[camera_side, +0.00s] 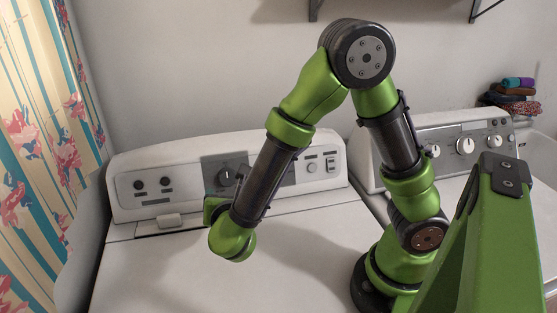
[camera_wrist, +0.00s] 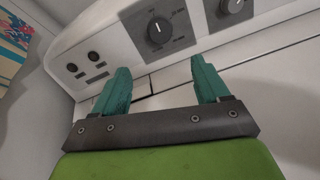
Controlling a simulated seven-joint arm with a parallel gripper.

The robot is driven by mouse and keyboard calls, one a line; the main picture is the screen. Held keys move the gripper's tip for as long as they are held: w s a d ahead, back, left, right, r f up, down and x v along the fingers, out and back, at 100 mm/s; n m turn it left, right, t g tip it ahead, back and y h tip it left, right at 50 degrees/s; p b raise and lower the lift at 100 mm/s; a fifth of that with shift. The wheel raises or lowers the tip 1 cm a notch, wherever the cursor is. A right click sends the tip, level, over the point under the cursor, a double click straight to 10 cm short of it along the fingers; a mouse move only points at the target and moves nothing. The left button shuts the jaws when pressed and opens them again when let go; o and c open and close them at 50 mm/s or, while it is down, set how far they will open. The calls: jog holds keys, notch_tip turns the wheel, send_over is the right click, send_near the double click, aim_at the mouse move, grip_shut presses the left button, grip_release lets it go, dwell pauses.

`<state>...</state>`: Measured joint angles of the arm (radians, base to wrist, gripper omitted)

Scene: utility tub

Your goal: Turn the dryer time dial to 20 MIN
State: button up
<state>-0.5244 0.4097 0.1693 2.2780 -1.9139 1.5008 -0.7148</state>
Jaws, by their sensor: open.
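A large black dial (camera_wrist: 158,30) with a white pointer line sits on a dark grey plate on the white machine's control panel. The dial also shows in the side view (camera_side: 227,175), just left of my forearm. My gripper (camera_wrist: 158,66) is open and empty, its two teal fingers apart and pointing at the panel. The dial lies beyond the fingertips, roughly midway between them, with no contact visible. In the side view my own arm hides the fingers.
A second dark dial (camera_wrist: 232,6) is to the right on the panel. Two small black knobs (camera_side: 152,184) are at its left end. The white top (camera_side: 165,270) in front is clear.

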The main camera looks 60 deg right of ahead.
aim_at(226, 179)
jog(key=x, duration=1.4)
jog(key=shift+w+d+f, duration=0.15)
jog(key=shift+w+f, duration=0.05)
jog(key=c, duration=1)
jog(key=shift+c, duration=0.2)
jog(key=shift+m, duration=0.3)
jog(key=m, duration=0.6)
jog(key=shift+r+y, duration=0.1)
jog(key=shift+y, duration=0.2)
jog(key=m, duration=0.6)
jog(key=shift+w+r+m, duration=0.1)
jog(key=shift+m, duration=0.2)
